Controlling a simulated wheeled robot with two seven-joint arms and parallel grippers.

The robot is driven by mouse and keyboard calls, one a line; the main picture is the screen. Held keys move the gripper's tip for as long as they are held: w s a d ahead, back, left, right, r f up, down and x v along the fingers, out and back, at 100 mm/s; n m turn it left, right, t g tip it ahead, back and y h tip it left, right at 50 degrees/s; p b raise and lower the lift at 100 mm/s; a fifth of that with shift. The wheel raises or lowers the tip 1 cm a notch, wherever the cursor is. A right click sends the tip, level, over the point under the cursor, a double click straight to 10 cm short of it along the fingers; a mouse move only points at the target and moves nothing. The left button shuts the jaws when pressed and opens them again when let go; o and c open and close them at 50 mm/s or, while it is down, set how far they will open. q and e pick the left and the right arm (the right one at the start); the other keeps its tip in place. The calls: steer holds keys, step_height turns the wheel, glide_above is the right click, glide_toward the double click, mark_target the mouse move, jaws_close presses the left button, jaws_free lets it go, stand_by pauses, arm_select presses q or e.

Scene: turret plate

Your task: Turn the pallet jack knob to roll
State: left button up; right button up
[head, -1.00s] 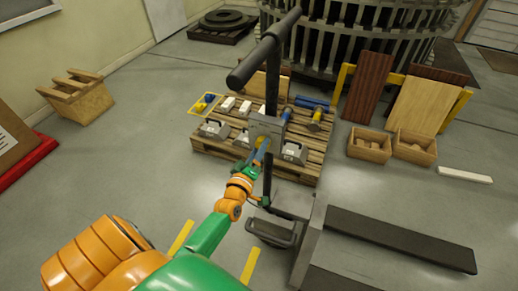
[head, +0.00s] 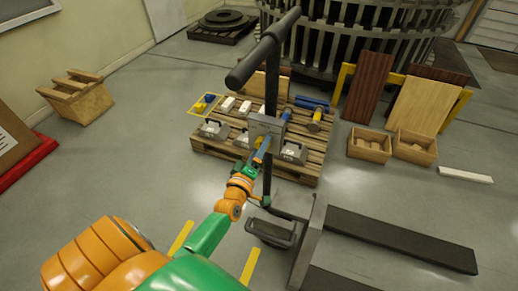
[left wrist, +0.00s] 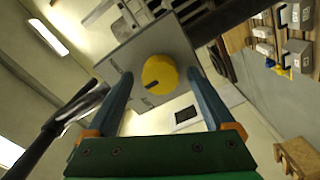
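The yellow round knob (left wrist: 160,75) sits on the face of a grey box (left wrist: 128,58), with a dark pointer mark toward its lower left in the left wrist view. In the head view the grey box (head: 262,123) is on the upright post of the pallet jack (head: 272,85), and the knob is mostly hidden by my gripper. My left gripper (left wrist: 159,73) is open, with one blue finger on each side of the knob and a small gap visible on both sides. It also shows in the head view (head: 264,145). I do not see my right gripper.
The jack's dark T-handle (head: 262,50) rises above the box. A wooden pallet (head: 215,145) with grey weights and other parts lies behind. Wooden crates (head: 369,146) stand to the right, a wooden stand (head: 80,100) to the left.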

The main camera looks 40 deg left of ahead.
arm_select(q)
steer(key=v, duration=0.7)
steer(key=shift+f, duration=0.1)
